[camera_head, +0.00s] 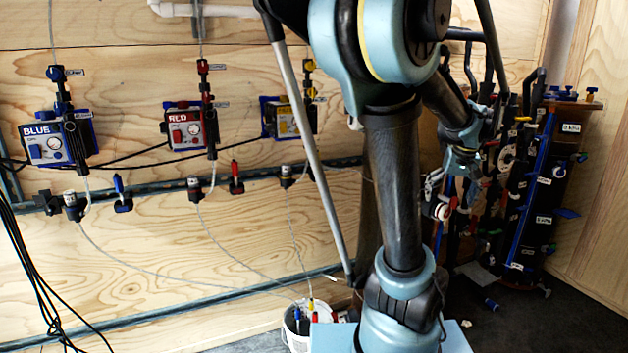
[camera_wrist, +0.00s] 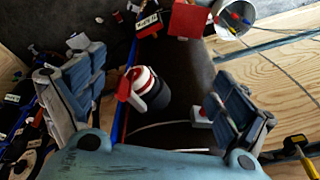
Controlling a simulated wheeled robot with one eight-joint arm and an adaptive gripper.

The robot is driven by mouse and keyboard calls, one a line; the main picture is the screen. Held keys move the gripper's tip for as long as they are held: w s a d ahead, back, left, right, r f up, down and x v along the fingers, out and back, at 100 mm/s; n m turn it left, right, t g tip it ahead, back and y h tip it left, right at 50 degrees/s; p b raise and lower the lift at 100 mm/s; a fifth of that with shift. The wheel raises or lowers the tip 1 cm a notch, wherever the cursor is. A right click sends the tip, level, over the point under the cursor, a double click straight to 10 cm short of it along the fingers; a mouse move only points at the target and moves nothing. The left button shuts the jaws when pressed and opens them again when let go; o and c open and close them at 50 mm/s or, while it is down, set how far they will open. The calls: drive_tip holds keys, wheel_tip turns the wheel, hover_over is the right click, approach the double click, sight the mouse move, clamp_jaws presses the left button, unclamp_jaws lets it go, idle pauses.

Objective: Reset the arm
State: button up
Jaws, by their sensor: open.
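My arm (camera_head: 392,190) rises from its base in the middle of the head view and bends over to the right. My gripper (camera_head: 446,190) hangs at the right, in front of the dark rack. In the wrist view my gripper (camera_wrist: 155,98) has its two blue-grey fingers spread wide apart. A black and white fitting with a red part (camera_wrist: 148,90) shows between the fingers, and no finger visibly touches it. The gap between it and the gripper in depth is hard to tell.
A dark rack (camera_head: 535,190) with coloured fittings stands close at the right. Blue (camera_head: 48,150), red (camera_head: 186,130) and yellow (camera_head: 283,118) filter units hang on the wooden wall at the left. A white bucket (camera_head: 296,338) with thin tubes stands beside my base.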

drive_tip(key=s+a+f+n, duration=0.1)
drive_tip(key=s+a+f, duration=0.5)
drive_tip(key=a, duration=0.4)
drive_tip(key=s+a+f+n, duration=0.1)
drive_tip(key=s+a+f, duration=0.5)
drive_tip(key=a, duration=0.5)
drive_tip(key=shift+s+a+n+g, duration=0.3)
drive_tip(key=shift+s+n, duration=0.1)
drive_tip(key=shift+s, duration=0.1)
drive_tip(key=shift+w+f, duration=0.25)
drive_tip(key=shift+w, duration=0.2)
